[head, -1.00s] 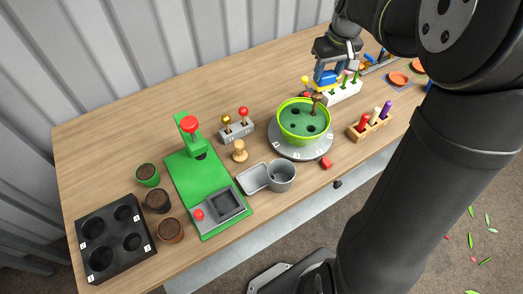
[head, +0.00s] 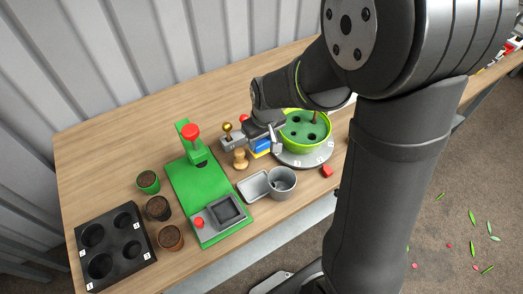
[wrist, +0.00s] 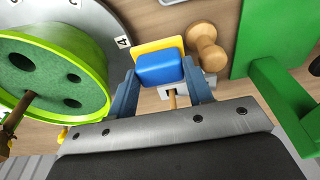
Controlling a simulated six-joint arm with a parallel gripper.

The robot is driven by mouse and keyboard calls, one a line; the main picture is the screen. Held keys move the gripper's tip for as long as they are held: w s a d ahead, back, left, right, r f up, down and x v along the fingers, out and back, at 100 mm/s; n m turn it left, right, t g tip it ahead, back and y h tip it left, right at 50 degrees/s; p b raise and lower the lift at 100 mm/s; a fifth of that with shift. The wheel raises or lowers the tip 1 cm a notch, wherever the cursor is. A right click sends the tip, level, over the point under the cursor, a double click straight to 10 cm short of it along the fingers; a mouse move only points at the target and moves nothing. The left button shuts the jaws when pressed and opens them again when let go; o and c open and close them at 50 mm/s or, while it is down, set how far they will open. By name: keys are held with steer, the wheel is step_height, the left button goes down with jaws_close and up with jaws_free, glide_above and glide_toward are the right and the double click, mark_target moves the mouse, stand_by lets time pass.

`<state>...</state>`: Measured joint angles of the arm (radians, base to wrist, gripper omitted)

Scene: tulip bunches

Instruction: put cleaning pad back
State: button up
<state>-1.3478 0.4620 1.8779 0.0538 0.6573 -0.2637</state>
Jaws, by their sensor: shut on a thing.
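The cleaning pad is a blue and yellow block (wrist: 158,68), with its blue face toward the wrist camera. My gripper (wrist: 160,82) is shut on it, one finger on each side. In the head view the pad (head: 262,147) hangs from my gripper (head: 265,140) between the green pot and the wooden knob. It appears to be above the table, though its exact height is hard to tell. My wrist partly hides the grey lever block behind it.
The green pot (head: 304,130) stands on a grey numbered turntable (head: 316,159) just right of my gripper. A wooden knob (head: 240,159), a grey lever block (head: 229,141) and a green press (head: 190,184) are to the left. A grey cup (head: 282,182) stands in front.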

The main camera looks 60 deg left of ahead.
mark_target(262, 150)
steer(key=shift+f, duration=2.45)
steer(key=shift+f, duration=0.2)
steer(key=o, duration=0.6)
steer(key=shift+o, duration=0.2)
steer(key=shift+r, duration=0.1)
step_height(262, 150, up, 12)
steer(key=d, duration=0.1)
steer(key=shift+d, duration=0.4)
